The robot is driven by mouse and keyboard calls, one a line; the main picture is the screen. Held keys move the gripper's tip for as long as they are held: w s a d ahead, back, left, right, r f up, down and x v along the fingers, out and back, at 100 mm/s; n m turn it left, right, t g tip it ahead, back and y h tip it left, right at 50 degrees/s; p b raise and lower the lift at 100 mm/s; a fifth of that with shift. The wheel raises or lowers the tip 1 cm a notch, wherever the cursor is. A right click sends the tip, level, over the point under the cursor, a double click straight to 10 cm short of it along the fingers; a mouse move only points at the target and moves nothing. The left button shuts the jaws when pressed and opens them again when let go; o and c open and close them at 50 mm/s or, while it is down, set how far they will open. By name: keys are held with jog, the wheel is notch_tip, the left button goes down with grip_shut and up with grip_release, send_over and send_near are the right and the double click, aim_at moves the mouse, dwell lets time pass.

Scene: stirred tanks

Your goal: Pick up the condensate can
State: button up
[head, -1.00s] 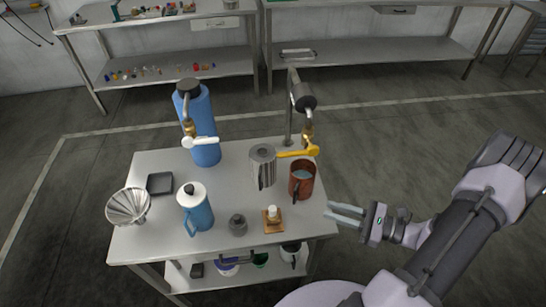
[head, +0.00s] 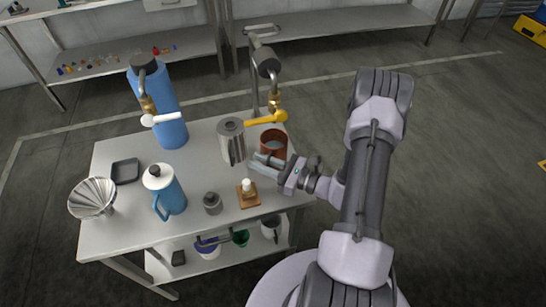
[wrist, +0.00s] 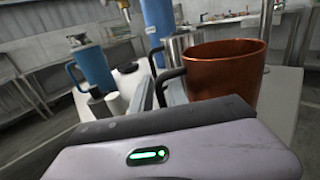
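No label marks the condensate can; the likeliest is the copper-brown can (head: 279,140) with a dark handle, at the table's right side near the yellow-levered tap. It fills the right of the wrist view (wrist: 228,72), upright, its dark handle facing my fingers. My gripper (head: 264,165) is over the table's right edge, in front of the can, and hides its lower part in the head view. The fingers look apart, with the handle at or between them in the wrist view (wrist: 160,93); contact cannot be told.
The yellow lever (head: 265,119) hangs close above.

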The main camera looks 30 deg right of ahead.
jog(key=shift+w+a, duration=0.2)
jog(key=shift+w, duration=0.05)
grip_shut()
dwell(1.3)
